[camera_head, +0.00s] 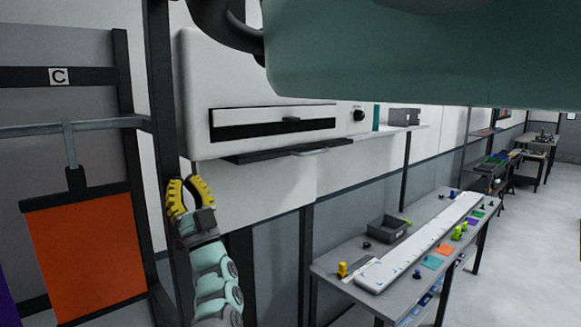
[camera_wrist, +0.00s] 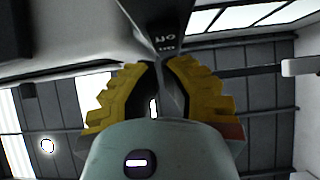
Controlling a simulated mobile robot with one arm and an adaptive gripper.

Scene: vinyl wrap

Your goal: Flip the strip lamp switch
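My gripper (camera_head: 187,182) has yellow ridged fingers and points up beside a dark upright post, left of the white wall machine in the head view. In the wrist view the gripper (camera_wrist: 164,64) shows its two fingers apart with a narrow gap between them, holding nothing that I can make out. A dark block with pale lettering (camera_wrist: 166,38) is just beyond the fingertips. It may be the strip lamp switch, but I cannot tell for sure, nor whether the fingers touch it. No lit strip lamp is clear in the head view.
A white machine (camera_head: 275,85) with a slot and black ledge is on the wall. An orange panel (camera_head: 88,255) hangs on a rack at left. A grey workbench (camera_head: 330,265) with small coloured parts stands at lower right. Open floor (camera_head: 530,220) lies beyond.

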